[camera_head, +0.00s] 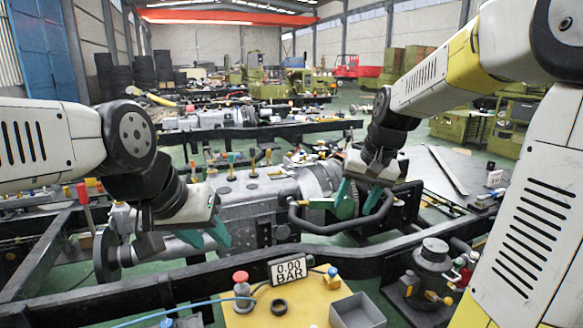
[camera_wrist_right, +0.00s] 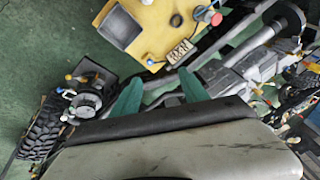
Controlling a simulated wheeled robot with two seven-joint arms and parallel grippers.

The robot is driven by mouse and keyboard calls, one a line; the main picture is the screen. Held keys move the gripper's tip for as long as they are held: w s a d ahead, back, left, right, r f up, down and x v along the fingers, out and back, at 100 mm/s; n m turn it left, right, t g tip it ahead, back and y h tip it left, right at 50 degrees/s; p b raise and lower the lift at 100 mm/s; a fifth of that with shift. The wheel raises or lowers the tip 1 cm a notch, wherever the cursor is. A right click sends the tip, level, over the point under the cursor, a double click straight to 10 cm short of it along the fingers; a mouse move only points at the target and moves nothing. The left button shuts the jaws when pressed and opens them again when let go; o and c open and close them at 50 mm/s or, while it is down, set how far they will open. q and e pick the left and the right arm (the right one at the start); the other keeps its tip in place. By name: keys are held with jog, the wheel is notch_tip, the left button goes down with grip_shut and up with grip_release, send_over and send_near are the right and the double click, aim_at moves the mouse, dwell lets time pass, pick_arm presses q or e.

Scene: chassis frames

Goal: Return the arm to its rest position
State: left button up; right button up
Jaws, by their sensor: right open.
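My right gripper (camera_head: 348,203) is in the middle of the head view, over the end of the large grey gearbox (camera_head: 265,200) and by a black curved bar (camera_head: 325,229). Its two teal fingers are apart. In the right wrist view the right gripper (camera_wrist_right: 160,92) is open, with nothing held between the fingers. My left gripper (camera_head: 205,236) is tilted down at the left end of the gearbox, near a grey shaft (camera_head: 165,248). Its teal fingertips show, but its jaw gap is unclear against the shaft.
Black chassis rails (camera_head: 150,279) run close below both grippers. A yellow stand (camera_head: 310,302) with a pressure display (camera_head: 290,270) and a grey tray (camera_head: 357,312) is in front. A dark pump (camera_head: 432,265) stands right of it. More frames and machines fill the background.

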jog(key=s+r+n+t, duration=0.2)
jog(key=s, duration=1.6)
jog(key=shift+a+r+t, duration=0.3)
jog(key=shift+a, duration=0.05)
